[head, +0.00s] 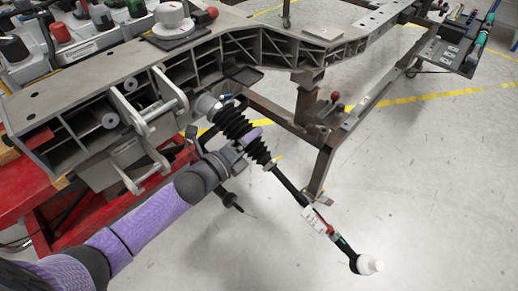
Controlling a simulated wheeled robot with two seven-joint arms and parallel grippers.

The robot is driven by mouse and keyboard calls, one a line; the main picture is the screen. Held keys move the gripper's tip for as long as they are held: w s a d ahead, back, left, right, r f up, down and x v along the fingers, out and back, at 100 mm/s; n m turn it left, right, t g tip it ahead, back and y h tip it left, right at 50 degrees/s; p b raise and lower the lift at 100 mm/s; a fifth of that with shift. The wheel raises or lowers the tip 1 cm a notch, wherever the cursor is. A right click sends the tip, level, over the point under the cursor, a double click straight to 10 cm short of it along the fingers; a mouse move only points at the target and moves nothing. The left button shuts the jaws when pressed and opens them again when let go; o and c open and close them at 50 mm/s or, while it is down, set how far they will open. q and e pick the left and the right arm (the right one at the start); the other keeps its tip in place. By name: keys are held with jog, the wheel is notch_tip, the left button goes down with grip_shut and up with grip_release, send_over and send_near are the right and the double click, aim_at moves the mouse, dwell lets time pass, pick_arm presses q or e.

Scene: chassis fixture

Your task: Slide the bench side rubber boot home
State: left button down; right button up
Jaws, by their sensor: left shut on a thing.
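A black ribbed rubber boot (231,123) sits on a rod, close to a grey metal fitting (207,106) on the chassis. Further out along the rod is a second ribbed section (259,151). My left gripper (244,141) is shut around the part between the two ribbed sections; its fingers hide some of it. The rod (290,188) runs down to the right, past a white tag (314,221), and ends in a white cap (369,265). Whether the boot touches the fitting is too small to tell. My right gripper is not in view.
The grey chassis frame (340,50) runs across the top, with a metal bracket (150,112) left of the boot. A brown steel stand (322,160) is behind the rod. Bins of parts (70,38) are at upper left. The floor at lower right is clear.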

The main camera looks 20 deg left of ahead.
pick_arm(q)
jog(key=shift+w+a+r, duration=0.1)
jog(key=shift+a, duration=0.05)
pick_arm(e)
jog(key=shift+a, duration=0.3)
pick_arm(q)
grip_release()
jog(key=shift+s+a+p, duration=0.15)
jog(key=shift+s+p, duration=0.15)
jog(key=shift+s, duration=0.1)
jog(key=p+v, duration=0.3)
jog(key=v, duration=0.6)
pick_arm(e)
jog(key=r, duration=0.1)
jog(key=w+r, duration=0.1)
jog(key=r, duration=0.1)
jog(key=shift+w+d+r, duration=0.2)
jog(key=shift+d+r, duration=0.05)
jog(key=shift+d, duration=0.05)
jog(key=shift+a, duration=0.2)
